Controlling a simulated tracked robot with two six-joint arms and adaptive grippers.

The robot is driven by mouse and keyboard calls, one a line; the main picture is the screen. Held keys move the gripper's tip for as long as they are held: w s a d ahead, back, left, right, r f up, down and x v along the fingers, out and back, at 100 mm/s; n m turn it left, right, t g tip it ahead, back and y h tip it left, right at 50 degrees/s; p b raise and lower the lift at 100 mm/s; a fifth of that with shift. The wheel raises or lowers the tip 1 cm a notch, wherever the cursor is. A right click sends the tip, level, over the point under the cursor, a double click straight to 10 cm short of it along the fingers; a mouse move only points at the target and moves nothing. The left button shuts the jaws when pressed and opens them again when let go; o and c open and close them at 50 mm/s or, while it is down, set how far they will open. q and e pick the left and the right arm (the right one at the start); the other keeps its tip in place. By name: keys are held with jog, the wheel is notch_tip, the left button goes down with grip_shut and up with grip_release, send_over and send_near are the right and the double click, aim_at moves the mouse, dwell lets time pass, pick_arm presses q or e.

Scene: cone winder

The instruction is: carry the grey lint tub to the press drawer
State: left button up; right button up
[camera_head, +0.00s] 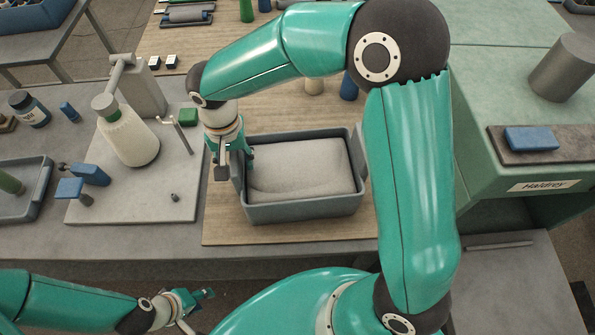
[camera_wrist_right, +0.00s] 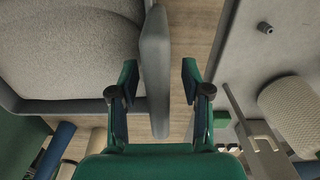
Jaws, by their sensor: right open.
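The grey lint tub (camera_head: 305,212) stands on the wooden board in the head view, filled with pale grey lint (camera_head: 300,168). It has a raised upright plate at each end. My right gripper (camera_head: 232,168) points down at the tub's left end. In the right wrist view the open fingers (camera_wrist_right: 157,92) stand on either side of the grey end plate (camera_wrist_right: 155,45), with gaps visible. My left gripper (camera_head: 200,305) is low in front of the bench, apart from the tub; its opening is unclear. I cannot tell for certain which part is the press drawer.
A green cabinet (camera_head: 475,130) labelled "Haldrey" stands right, with a blue block (camera_head: 530,139) on top and a grey surface (camera_head: 520,290) low below. Left of the tub, a pale plate (camera_head: 150,205) carries a cream cone (camera_head: 130,140). A grey tray (camera_head: 40,205) is far left.

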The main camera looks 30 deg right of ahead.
jog(key=shift+f, duration=0.3)
grip_shut()
jog(key=shift+r, duration=0.25)
dwell(0.3)
